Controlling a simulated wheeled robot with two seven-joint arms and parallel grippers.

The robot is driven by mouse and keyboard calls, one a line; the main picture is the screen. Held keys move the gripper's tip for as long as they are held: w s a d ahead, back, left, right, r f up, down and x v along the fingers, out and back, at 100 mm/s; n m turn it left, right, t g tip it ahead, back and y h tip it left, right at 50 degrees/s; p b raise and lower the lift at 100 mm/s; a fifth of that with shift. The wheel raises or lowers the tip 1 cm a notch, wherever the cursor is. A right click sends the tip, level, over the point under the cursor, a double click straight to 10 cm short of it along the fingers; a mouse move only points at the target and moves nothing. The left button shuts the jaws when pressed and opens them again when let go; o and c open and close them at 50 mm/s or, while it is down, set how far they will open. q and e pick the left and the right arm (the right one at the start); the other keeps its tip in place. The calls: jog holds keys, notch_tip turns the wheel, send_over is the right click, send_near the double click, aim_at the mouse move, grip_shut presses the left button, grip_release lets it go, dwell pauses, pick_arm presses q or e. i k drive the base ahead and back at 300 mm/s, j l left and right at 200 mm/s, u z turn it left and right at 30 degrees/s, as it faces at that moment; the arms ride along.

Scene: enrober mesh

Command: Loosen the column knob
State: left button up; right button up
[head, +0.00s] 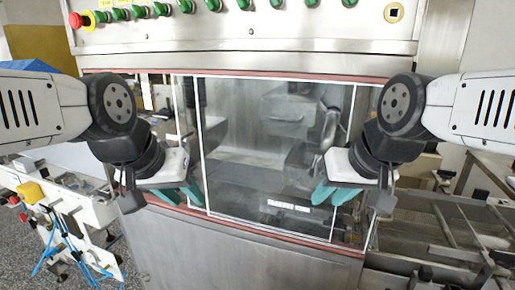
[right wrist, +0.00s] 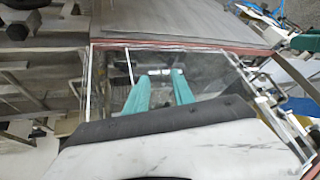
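I cannot make out the column knob in either view. A machine cabinet with a clear window (head: 240,150) in a red-edged frame stands in front of me. Behind the window are blurred grey metal parts (head: 290,118), and I cannot tell whether the knob is among them. My left gripper (head: 187,202) has teal fingers apart and empty, in front of the window's lower left. My right gripper (head: 328,202) is in front of its lower right. The right wrist view shows its teal fingers (right wrist: 160,77) apart with nothing between them.
A control panel (head: 250,20) with a row of green knobs and a red button (head: 75,20) runs above the window. At left is a white frame with blue hoses (head: 65,235). At right is a metal rack conveyor (head: 450,225). The lower cabinet panel (head: 230,250) is bare.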

aim_at(165, 114)
jog(key=j+u, duration=0.15)
jog(key=j, duration=0.35)
jog(key=i+j+u, duration=0.15)
jog(key=j, duration=0.35)
jog(key=j+u, duration=0.15)
jog(key=j, duration=0.35)
